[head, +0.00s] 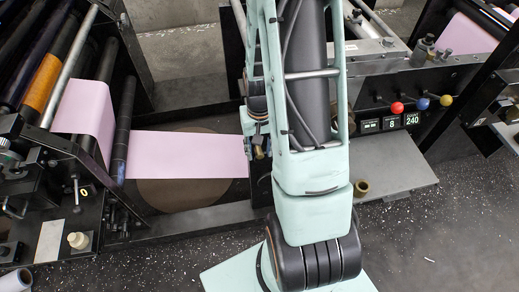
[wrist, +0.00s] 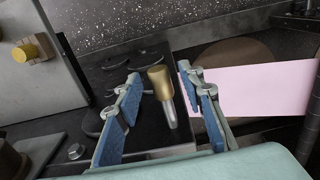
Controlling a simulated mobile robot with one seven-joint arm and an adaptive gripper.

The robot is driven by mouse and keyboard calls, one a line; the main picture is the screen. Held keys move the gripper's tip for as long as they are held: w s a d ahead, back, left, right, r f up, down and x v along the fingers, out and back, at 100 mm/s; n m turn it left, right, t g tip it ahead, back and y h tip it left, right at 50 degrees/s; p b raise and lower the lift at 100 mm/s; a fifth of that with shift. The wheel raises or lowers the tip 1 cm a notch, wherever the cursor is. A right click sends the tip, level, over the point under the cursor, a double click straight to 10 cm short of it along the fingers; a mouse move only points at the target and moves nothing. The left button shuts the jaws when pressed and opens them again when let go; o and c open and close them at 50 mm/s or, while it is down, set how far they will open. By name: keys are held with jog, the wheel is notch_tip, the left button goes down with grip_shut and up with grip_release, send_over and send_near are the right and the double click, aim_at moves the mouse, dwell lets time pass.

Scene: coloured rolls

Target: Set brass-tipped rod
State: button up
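The brass-tipped rod (wrist: 161,90) has a thick brass upper part and a thin silvery lower part, and leans slightly in the wrist view. My gripper (wrist: 159,73) is open, with one blue-padded finger on each side of the rod. Dark gaps show between the rod and both pads, so it does not look gripped. In the head view my gripper (head: 257,140) is at the right end of the pink web, mostly hidden by my arm. A small brass bit (head: 260,153) shows beside it; the rest of the rod is hidden there.
The pink web (head: 190,153) runs close beside my right finger in the wrist view. Red (head: 397,108), blue (head: 422,103) and yellow (head: 445,100) ball levers stand by displays. Dark speckled floor (head: 450,235) is open at right.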

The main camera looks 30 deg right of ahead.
grip_shut()
